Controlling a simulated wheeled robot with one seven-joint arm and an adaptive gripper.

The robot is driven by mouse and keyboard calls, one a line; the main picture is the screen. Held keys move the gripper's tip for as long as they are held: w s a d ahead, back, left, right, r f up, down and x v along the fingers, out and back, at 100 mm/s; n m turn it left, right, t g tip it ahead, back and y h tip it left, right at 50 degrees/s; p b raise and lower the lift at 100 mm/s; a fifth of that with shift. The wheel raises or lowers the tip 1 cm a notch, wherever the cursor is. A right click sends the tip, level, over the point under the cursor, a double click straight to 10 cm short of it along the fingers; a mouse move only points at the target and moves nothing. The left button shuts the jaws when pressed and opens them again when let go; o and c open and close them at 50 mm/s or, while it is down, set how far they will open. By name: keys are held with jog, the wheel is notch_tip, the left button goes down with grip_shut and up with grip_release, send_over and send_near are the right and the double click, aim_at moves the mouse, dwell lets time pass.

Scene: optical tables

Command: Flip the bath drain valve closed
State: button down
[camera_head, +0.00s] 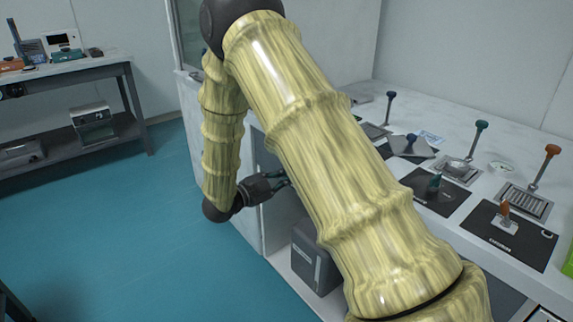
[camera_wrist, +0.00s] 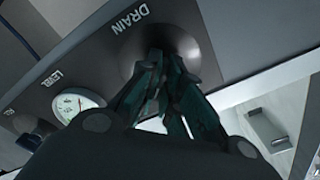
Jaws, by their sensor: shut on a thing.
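The drain valve (camera_wrist: 190,38) shows in the wrist view as a dark round shape on a grey panel, beside the printed word DRAIN. My gripper (camera_wrist: 165,62) is at the valve, its dark green fingers close together and shut on it. The fingers hide the handle, so I cannot tell its angle. In the head view my gripper (camera_head: 284,178) reaches into the front of the white bench, below the top. The valve is hidden there behind my arm.
A round white level gauge (camera_wrist: 78,103) sits beside the valve. On the bench top, black mats (camera_head: 508,235) and several ball-topped levers stand to the right. A grey box (camera_head: 313,258) stands below. Blue floor (camera_head: 130,235) is open at left, before a grey side table (camera_head: 75,77).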

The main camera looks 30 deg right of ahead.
jog(key=shift+n+p, duration=4.6)
jog(key=shift+p, duration=0.1)
jog(key=shift+f, duration=0.1)
jog(key=c, duration=1.6)
grip_release()
jog(key=s+a, duration=0.1)
jog(key=a, duration=1.1)
